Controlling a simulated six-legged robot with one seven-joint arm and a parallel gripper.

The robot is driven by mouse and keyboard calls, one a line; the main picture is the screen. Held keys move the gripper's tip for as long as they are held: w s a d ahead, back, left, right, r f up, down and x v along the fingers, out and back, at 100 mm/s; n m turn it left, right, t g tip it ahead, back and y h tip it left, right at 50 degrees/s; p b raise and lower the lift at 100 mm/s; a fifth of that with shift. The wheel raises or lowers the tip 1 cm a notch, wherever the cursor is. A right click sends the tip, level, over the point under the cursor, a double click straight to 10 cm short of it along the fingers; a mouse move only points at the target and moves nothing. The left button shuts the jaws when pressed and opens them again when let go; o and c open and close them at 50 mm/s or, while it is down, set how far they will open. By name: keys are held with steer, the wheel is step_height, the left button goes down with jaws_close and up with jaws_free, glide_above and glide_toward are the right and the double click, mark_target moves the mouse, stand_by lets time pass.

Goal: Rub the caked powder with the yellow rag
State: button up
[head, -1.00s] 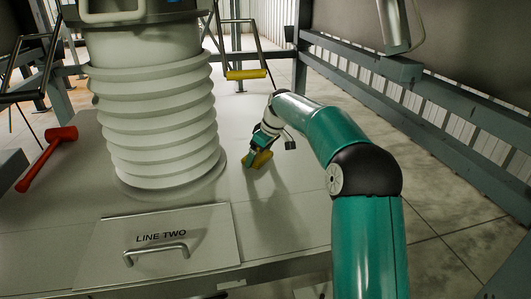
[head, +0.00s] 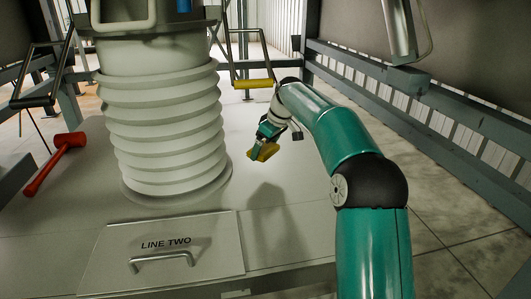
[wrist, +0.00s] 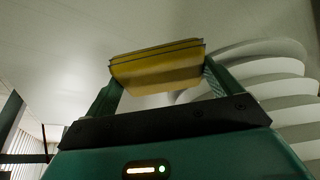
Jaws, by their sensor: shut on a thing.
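My gripper (head: 263,150) is shut on the yellow rag (head: 264,153), to the right of the ribbed white bellows. In the wrist view the rag (wrist: 158,66) is a folded yellow pad held between the two fingers. A shadow lies on the pale table top below and nearer than the rag, so the rag appears held clear of the surface. I cannot make out the caked powder on the pale surfaces in either view.
The bellows (head: 165,125) stands on the table top (head: 75,190). A red mallet (head: 55,160) lies at the left. A hatch lid marked LINE TWO (head: 165,250) with a handle is in front. A yellow-gripped handle (head: 254,84) and grey rails (head: 440,105) stand behind and right.

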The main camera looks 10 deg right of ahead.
steer(key=shift+r, duration=0.15)
steer(key=shift+r, duration=1.45)
steer(key=shift+s, duration=0.1)
